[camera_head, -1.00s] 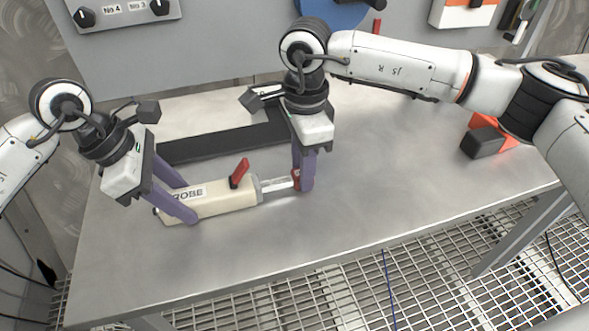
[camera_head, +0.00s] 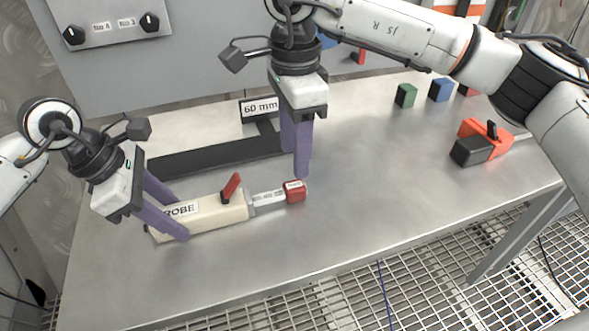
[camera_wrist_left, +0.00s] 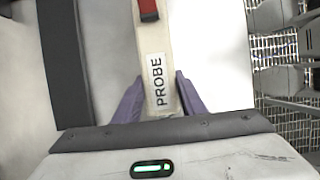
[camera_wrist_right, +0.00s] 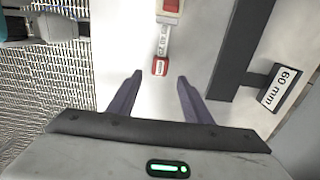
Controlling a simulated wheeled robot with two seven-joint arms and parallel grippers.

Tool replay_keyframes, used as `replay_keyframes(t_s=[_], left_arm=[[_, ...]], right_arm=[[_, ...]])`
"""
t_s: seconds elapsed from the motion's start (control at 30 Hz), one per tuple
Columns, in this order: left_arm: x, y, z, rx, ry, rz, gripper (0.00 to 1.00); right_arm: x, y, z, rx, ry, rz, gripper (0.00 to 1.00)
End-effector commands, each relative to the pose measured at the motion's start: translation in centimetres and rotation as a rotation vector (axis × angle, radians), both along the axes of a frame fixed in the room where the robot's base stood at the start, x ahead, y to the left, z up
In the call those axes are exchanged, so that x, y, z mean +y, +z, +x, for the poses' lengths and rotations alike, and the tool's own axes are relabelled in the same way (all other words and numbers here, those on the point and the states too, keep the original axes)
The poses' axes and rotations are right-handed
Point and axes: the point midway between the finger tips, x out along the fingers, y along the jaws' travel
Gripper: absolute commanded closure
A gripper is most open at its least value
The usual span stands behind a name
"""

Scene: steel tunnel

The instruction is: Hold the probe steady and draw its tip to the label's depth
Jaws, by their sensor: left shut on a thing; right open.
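The probe (camera_head: 218,213) is a cream body lettered PROBE, lying on the steel table with a red lever (camera_head: 231,187) on top. A pale marked rod runs from its right end to a red tip (camera_head: 294,191). My left gripper (camera_head: 169,213) is shut on the probe's left part; the left wrist view shows its fingers on both sides of the body (camera_wrist_left: 158,85). My right gripper (camera_head: 299,168) is open and empty, just behind and above the red tip. In the right wrist view the tip (camera_wrist_right: 160,66) lies beyond the parted fingers. The label (camera_head: 260,107) reads 60 mm.
A dark bar (camera_head: 210,157) lies behind the probe. A red-orange tool (camera_head: 482,141) lies at the right, with green (camera_head: 405,95) and blue (camera_head: 441,89) blocks behind it. A panel with two knobs stands at the back.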

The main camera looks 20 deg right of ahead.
Motion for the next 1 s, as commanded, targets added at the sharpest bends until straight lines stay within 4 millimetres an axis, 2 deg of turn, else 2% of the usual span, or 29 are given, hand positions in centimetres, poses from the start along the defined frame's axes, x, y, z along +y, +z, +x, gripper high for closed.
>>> replay_keyframes(t_s=[0.1,0.23,0.67,0.7,0.8,0.83,1.0], left_arm=[[0.0,0.0,0.0,0.001,-0.001,0.000,0.89],[0.0,0.0,0.0,0.001,-0.001,0.000,0.89],[-0.1,0.0,-0.1,0.001,-0.003,0.000,0.89],[-0.1,0.0,-0.1,0.001,-0.003,0.000,0.61],[-0.1,0.0,-0.1,0.001,-0.003,0.000,0.44],[-0.1,0.0,-0.1,0.001,-0.003,0.000,0.41],[-0.1,0.0,0.0,0.001,-0.001,0.000,0.41]], right_arm=[[0.0,2.1,0.0,-0.001,0.001,0.000,0.55],[0.0,3.3,0.0,0.000,0.001,0.000,0.55],[0.0,3.7,0.0,0.002,0.001,-0.001,0.55],[0.0,3.7,0.0,0.002,0.001,-0.001,0.55],[0.0,3.7,0.0,0.001,0.001,-0.001,0.55],[0.0,3.7,0.0,0.001,0.000,-0.001,0.55],[0.0,3.7,0.0,0.001,0.000,-0.001,0.55]])
